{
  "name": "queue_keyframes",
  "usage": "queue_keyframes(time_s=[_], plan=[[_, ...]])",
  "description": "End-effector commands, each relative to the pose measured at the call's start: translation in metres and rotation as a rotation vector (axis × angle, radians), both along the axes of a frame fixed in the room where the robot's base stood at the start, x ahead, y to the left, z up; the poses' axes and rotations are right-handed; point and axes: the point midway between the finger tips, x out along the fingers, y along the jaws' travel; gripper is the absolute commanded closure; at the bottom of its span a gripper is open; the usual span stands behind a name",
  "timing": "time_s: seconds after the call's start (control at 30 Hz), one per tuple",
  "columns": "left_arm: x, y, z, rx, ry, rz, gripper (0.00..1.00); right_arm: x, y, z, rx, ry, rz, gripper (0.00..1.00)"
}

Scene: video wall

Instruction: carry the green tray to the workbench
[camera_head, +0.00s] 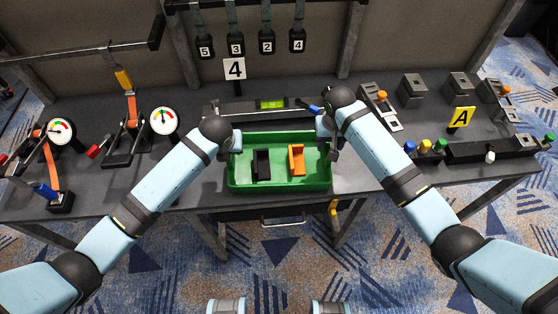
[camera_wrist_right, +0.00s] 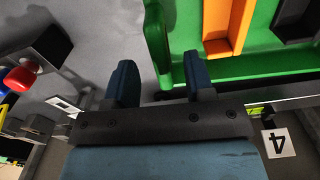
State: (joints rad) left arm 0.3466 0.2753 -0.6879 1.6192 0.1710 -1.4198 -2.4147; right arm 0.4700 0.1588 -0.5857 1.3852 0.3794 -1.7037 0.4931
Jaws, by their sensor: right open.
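The green tray (camera_head: 278,187) is at the front middle of the dark workbench (camera_head: 190,187) in the head view. I cannot tell whether it rests on the top or is just above it. A black block (camera_head: 261,164) and an orange block (camera_head: 296,159) are inside it. My right gripper (camera_head: 332,144) is at the tray's right end. In the right wrist view its fingers (camera_wrist_right: 160,82) are open, with the tray's green end wall (camera_wrist_right: 157,40) between them. My left gripper (camera_head: 235,142) is at the left end, its fingers mostly hidden by its wrist.
Behind the tray is a level with a green vial (camera_head: 272,104) and a sign "4" (camera_head: 234,69). Gauges (camera_head: 162,121) and clamps stand left. Grey blocks (camera_head: 411,91), a yellow "A" sign (camera_head: 461,117) and coloured knobs (camera_head: 425,146) stand right. A drawer handle (camera_head: 282,222) is below the front edge.

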Motion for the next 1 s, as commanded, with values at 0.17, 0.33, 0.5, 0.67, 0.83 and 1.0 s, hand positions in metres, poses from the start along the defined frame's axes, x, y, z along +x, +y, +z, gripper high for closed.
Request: queue_keyframes(time_s=[0.17,0.33,0.5,0.67,0.83,1.0], plan=[[0.011,0.0,-0.029,-0.001,0.003,0.001,0.51,-0.001,0.0,-0.031,-0.001,0.004,-0.001,0.51],[0.018,0.001,-0.044,0.0,0.001,0.0,0.51,0.0,0.0,-0.048,0.001,0.001,-0.001,0.51],[0.02,0.001,-0.05,0.0,0.0,-0.001,0.51,0.0,0.0,-0.054,0.0,0.001,-0.001,0.51],[0.02,0.001,-0.05,0.0,0.0,-0.001,0.51,0.0,0.0,-0.054,0.001,0.001,-0.001,0.51],[0.02,0.001,-0.05,0.0,0.0,-0.001,0.72,0.0,0.0,-0.054,0.001,0.001,-0.001,0.72],[0.02,0.001,-0.05,0.0,0.0,-0.001,1.0,0.0,0.0,-0.054,0.001,0.001,-0.001,1.0]])
